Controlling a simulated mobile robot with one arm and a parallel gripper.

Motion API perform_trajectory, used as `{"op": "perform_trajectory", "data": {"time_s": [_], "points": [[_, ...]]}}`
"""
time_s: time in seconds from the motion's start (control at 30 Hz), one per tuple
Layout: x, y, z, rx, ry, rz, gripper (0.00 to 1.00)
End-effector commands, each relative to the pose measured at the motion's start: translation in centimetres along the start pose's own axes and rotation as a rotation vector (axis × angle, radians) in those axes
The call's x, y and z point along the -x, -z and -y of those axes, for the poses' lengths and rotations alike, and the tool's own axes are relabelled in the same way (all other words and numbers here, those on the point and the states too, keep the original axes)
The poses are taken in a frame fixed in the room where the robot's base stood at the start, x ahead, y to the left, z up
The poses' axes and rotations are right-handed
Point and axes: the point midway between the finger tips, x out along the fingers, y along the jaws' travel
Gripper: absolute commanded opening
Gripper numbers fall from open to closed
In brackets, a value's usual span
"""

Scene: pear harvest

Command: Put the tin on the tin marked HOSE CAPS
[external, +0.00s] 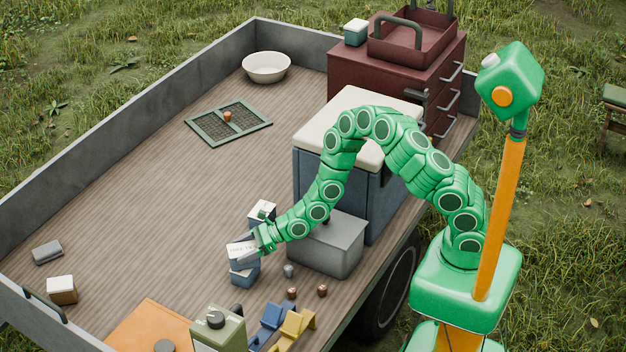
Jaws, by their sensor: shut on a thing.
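My gripper (258,241) is at the end of my green arm, low over the truck bed. It is shut on a blue tin with a whitish lid (242,250); the lid carries small lettering that I cannot read for sure. A second blue tin (244,276) shows directly below the held one. I cannot tell whether the two touch. Another blue tin with a white top (262,211) stands just behind my gripper and is partly hidden by it. I cannot make out which tin is marked HOSE CAPS.
A grey box (327,247) and a white-topped cooler (306,180) stand right of my gripper. The bed's middle is clear.

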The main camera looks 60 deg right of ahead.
Motion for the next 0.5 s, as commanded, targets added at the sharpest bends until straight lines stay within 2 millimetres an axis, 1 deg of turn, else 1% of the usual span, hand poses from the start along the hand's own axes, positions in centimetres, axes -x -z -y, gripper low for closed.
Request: {"op": "perform_trajectory", "data": {"time_s": [0.5], "points": [[-0.26, 0.52, 0.03, -0.001, 0.001, 0.003, 0.38]]}}
